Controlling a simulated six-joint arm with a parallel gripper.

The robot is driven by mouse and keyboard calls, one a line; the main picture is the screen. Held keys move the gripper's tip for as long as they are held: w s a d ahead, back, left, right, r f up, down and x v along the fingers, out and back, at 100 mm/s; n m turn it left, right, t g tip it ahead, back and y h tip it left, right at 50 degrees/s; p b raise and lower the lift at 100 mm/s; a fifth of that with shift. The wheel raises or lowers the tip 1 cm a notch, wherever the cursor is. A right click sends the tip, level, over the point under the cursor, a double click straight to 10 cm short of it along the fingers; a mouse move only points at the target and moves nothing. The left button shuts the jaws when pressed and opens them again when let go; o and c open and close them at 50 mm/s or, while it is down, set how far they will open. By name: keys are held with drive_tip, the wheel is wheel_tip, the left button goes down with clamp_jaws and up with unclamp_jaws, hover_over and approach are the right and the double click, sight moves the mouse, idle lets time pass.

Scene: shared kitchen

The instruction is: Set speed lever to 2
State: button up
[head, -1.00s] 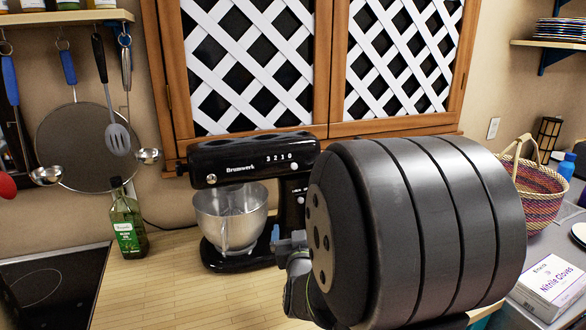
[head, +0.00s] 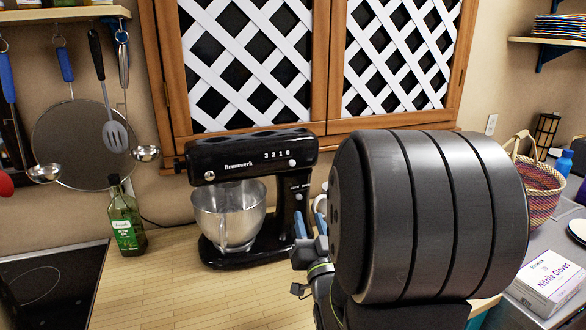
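The black stand mixer (head: 245,150) stands on the wooden counter with its steel bowl (head: 229,213) under the head. The speed marks 3 2 1 0 (head: 277,155) are printed in white on the head's side. A small light knob (head: 292,163), apparently the speed lever, sits below and right of the 0 end. My gripper (head: 310,224) is right of the mixer's column, below the speed marks and apart from the knob. Its two blue fingertips point up with a gap between them, and nothing shows between them. My thick dark arm link hides the counter to the right.
A green oil bottle (head: 126,217) stands left of the mixer beside the black cooktop (head: 50,288). A white mug (head: 321,203) shows partly behind my gripper. A woven basket (head: 541,185) and a glove box (head: 546,284) are at the right. The front-left counter is clear.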

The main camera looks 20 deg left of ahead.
sight(291, 161)
drive_tip(key=shift+y, duration=0.4)
drive_tip(key=x, duration=1.6)
drive_tip(key=shift+w+a+r, duration=0.15)
drive_tip(key=shift+a+r, duration=0.1)
drive_tip(key=shift+r, duration=0.2)
clamp_jaws()
